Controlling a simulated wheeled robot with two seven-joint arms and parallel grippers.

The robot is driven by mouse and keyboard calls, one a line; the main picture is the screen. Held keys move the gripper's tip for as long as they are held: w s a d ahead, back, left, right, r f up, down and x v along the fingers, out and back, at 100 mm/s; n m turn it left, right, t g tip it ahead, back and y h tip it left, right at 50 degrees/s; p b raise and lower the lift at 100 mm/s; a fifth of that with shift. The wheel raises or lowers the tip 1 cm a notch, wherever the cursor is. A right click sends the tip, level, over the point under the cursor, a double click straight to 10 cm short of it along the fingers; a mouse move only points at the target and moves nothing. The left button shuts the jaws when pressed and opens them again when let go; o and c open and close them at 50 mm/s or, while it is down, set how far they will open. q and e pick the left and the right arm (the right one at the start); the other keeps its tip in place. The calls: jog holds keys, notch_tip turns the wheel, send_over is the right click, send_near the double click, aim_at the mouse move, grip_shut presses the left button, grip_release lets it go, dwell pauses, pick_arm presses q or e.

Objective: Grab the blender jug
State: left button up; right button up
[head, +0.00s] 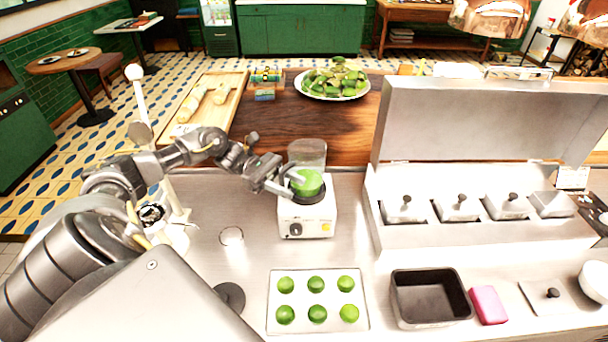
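The blender jug (308,153) is clear with bright green contents in its lower part. It stands upright on the white blender base (307,220), which has a dark knob and a yellow button. My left gripper (289,180) reaches in from the left at the height of the green contents. Its two fingers are apart, one higher and one lower in the picture, and their tips overlap the jug's left side. I cannot tell whether they press on the jug. My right gripper is not in view.
A tray (317,326) of several green rounds lies in front of the blender. A small glass (231,237) stands left of it. A steel lidded counter unit (480,215) bounds the right. Behind are a plate (331,97) of green pieces and a wooden tray (190,127).

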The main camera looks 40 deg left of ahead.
pick_arm(q)
grip_shut()
jog(key=shift+r, duration=0.2)
dwell(0.5)
jog(key=s+a+r+b, duration=0.5)
jog(key=s+r, duration=0.7)
jog(key=s, duration=0.1)
jog(key=shift+r, duration=0.25)
dwell(0.9)
jog(key=shift+a, duration=0.15)
